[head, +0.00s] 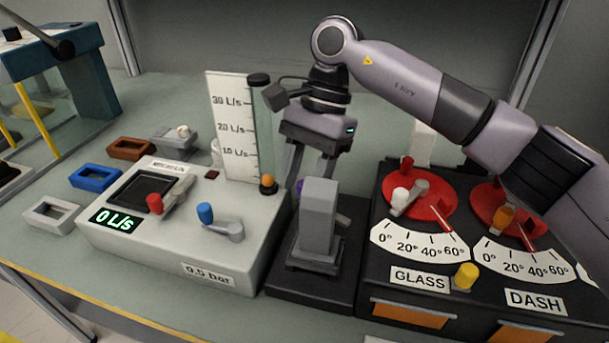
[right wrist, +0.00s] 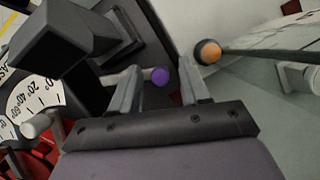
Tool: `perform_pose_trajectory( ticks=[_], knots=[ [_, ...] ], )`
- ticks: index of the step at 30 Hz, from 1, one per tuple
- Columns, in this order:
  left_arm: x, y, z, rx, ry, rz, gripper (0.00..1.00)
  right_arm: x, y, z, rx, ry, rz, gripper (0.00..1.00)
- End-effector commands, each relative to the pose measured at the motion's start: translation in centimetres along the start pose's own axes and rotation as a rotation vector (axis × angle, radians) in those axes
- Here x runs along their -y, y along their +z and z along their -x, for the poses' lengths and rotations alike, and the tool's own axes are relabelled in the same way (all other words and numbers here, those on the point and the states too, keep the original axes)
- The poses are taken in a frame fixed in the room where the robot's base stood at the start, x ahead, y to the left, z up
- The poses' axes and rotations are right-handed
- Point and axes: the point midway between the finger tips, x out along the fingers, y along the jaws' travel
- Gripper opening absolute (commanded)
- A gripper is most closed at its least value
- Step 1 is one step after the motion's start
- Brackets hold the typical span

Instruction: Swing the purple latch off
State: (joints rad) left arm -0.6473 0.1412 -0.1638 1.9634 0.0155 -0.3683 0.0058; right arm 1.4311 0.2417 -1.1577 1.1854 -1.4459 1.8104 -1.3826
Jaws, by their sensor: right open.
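The purple latch knob (right wrist: 160,75) sits at the end of a light grey lever in the right wrist view. In the head view only a small bit of the purple knob (head: 299,187) shows, at the left edge of a grey upright block (head: 319,215). My right gripper (head: 310,172) reaches down behind that block, fingers apart. In the right wrist view my right gripper (right wrist: 153,78) is open, with the purple knob between its fingers near the tips. I cannot tell whether either finger touches it. My left gripper is not in view.
The block stands on a black base between a white flow box (head: 150,235) and a black dial panel (head: 430,285). An orange ball (head: 267,184) by the flow tube (head: 260,130) is close to the left of my right gripper. Free bench lies behind.

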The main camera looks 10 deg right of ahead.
Motion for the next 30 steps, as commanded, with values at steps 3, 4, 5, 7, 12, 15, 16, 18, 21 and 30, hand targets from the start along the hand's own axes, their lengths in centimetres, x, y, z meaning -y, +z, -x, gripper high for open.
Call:
perform_pose_trajectory(
  ticks=[3, 4, 5, 7, 12, 15, 16, 18, 21, 30],
  knots=[
    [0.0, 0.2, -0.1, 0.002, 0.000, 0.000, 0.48, 0.1, 0.0, 0.9, -0.001, -0.003, 0.000, 0.46],
    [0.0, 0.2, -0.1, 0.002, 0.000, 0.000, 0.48, 0.1, 0.0, 1.4, -0.001, -0.003, 0.000, 0.46],
    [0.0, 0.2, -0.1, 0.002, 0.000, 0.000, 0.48, 0.1, 0.0, 1.8, -0.001, -0.002, 0.000, 0.46],
    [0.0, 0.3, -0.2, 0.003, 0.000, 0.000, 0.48, 0.1, 0.0, 3.1, -0.002, -0.004, -0.001, 0.46],
    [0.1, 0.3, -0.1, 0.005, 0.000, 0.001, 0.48, 0.1, 0.1, 5.8, -0.001, -0.003, 0.000, 0.46],
    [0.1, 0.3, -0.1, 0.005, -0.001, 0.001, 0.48, 0.1, 0.0, 6.7, 0.000, -0.002, 0.000, 0.46],
    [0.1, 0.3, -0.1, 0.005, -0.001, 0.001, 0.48, 0.0, 0.1, 6.8, -0.001, -0.002, 0.001, 0.46],
    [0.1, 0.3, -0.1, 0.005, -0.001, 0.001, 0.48, 0.0, 0.1, 7.1, 0.000, -0.001, 0.001, 0.46],
    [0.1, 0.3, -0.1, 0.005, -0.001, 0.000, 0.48, 0.0, 0.0, 7.2, 0.000, 0.000, 0.001, 0.46],
    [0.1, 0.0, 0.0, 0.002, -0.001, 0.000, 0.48, -0.1, 0.0, 7.2, 0.001, -0.002, -0.041, 0.46]
  ],
)
